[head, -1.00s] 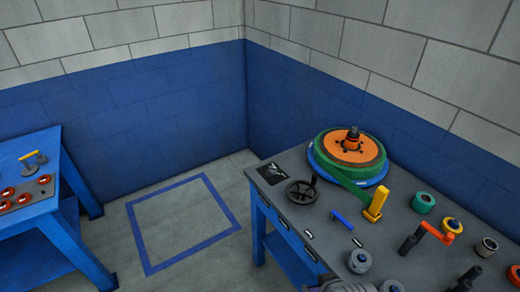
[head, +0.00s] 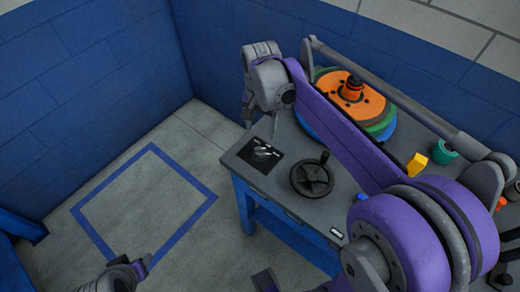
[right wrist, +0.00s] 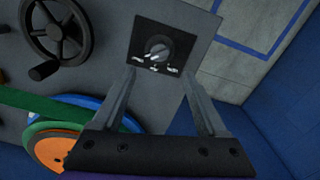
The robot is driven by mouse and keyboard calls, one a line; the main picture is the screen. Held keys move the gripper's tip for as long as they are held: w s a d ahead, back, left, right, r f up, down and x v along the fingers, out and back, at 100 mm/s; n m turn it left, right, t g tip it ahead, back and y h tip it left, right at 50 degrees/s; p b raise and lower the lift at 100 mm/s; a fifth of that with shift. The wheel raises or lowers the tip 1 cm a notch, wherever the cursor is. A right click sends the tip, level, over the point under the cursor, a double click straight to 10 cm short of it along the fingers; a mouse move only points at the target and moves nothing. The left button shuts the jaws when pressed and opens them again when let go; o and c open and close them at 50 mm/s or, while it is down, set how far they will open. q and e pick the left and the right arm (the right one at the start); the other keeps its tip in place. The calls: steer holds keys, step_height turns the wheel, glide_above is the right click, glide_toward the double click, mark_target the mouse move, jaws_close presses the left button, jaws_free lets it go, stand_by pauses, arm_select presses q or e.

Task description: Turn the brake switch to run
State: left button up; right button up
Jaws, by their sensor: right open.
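The brake switch (head: 261,153) is a dark round knob on a black plate with small white labels, at the near left corner of the bench top. It also shows in the right wrist view (right wrist: 158,47), top middle. The labels are too small to read, so I cannot tell its setting. My right gripper (head: 262,119) is above and just behind the switch, pointing down. In the right wrist view its two fingers (right wrist: 160,78) are apart and empty, with the switch beyond and between them. Part of my left arm shows at the bottom left; its jaws are unclear.
A black handwheel (head: 312,176) stands right of the switch. A reel with an orange hub (head: 351,92) and green band is behind my right arm. A yellow block (head: 416,164) and a green ring (head: 443,152) lie further right. The blue-outlined floor square (head: 205,208) is empty.

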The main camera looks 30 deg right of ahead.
mark_target(260, 149)
step_height(260, 149, down, 10)
steer(key=shift+s+f+b, duration=0.1)
steer(key=shift+b, duration=0.25)
jaws_close()
stand_by(0.4)
